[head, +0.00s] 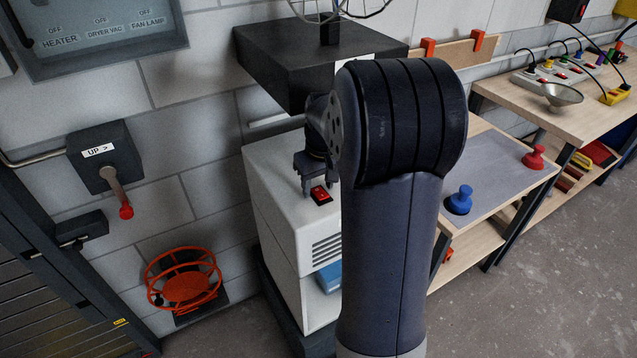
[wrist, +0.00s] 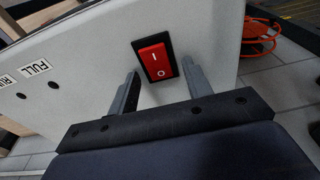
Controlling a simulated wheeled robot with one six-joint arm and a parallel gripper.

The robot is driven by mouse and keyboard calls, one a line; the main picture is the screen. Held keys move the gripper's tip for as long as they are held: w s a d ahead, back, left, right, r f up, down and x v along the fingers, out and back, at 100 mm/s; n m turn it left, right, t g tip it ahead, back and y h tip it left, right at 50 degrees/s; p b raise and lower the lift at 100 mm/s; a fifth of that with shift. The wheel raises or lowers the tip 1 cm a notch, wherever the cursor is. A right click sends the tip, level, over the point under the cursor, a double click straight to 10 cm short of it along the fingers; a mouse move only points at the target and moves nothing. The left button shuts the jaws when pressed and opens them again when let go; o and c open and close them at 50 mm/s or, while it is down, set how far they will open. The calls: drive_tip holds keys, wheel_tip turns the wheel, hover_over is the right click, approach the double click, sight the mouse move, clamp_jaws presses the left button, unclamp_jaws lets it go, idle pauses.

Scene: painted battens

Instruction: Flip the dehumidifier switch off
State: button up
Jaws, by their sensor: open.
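The dehumidifier (head: 290,240) is a white box with a vent grille, standing against the wall in the head view. Its red rocker switch (head: 320,194) sits in a black frame on the top face. The wrist view shows the switch (wrist: 154,58) large, with "I" and "O" marks; I cannot tell which side is pressed. My gripper (head: 313,187) is open, just above the top and close to the switch. In the wrist view its fingers (wrist: 162,82) stand apart, one on each side below the switch, with nothing visible between them. My arm hides part of the dehumidifier's right side.
A black box (head: 290,55) on the wall overhangs the dehumidifier, close above my wrist. A grey lever box (head: 105,157) and an orange wheel (head: 184,284) are on the left. A bench with a blue knob (head: 461,200) and red knob (head: 534,157) stands right.

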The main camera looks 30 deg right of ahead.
sight(321, 195)
drive_tip(key=shift+r, duration=0.1)
wheel_tip(321, 195, up, 11)
drive_tip(key=s, duration=0.1)
drive_tip(key=shift+s+f+b, duration=0.2)
drive_tip(key=shift+b, duration=0.1)
drive_tip(key=f, duration=0.3)
drive_tip(key=w+f, duration=0.1)
drive_tip(key=f, duration=0.7)
drive_tip(key=shift+w+p, duration=0.2)
drive_tip(key=shift+p, duration=0.15)
drive_tip(key=shift+b, duration=0.4)
drive_tip(key=shift+r, duration=0.1)
drive_tip(key=shift+r, duration=0.1)
